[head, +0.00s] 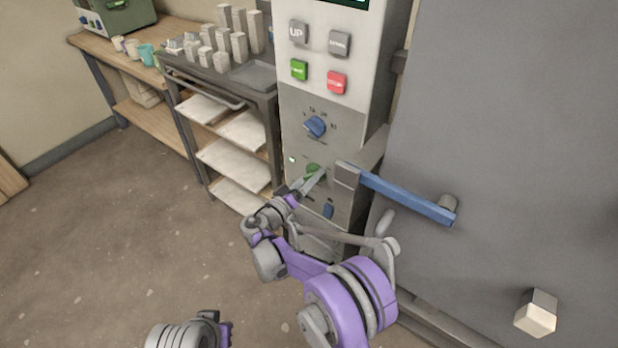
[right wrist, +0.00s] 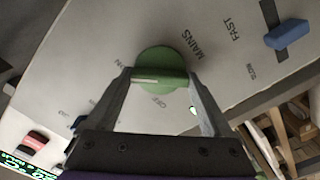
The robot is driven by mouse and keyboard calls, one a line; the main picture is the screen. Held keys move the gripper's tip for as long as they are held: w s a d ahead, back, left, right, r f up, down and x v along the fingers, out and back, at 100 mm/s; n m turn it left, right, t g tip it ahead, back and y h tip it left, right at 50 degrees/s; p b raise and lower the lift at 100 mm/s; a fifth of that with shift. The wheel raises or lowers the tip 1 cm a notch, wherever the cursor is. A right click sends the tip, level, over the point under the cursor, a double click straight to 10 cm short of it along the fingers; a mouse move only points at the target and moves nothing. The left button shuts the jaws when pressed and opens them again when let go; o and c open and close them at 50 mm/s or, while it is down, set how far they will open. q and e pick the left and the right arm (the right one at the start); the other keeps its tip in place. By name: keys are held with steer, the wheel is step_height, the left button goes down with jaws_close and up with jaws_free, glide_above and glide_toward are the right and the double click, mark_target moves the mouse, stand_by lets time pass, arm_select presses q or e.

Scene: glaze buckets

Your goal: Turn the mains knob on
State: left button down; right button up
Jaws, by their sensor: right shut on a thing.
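The mains knob is a round green knob (right wrist: 161,62) on a pale panel, beside the printed word MAINS. A pale line on it shows on the side facing the ON and OFF labels; I cannot tell its exact setting. My right gripper (right wrist: 161,78) has one finger on each side of the knob and is shut on it. In the head view the same knob (head: 312,169) sits low on the grey control panel, partly covered by my right gripper (head: 314,179). A part of my left arm shows at the bottom edge, but its gripper fingers do not.
A blue handle (head: 408,197) juts out just right of the knob. A blue dial (head: 315,126) is above it and a blue slider (head: 328,211) below. A shelved cart (head: 222,150) stands left of the panel. The floor (head: 120,230) at left is clear.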

stand_by(0.5)
steer(key=o, duration=1.1)
steer(key=shift+o, duration=0.2)
steer(key=v, duration=1.1)
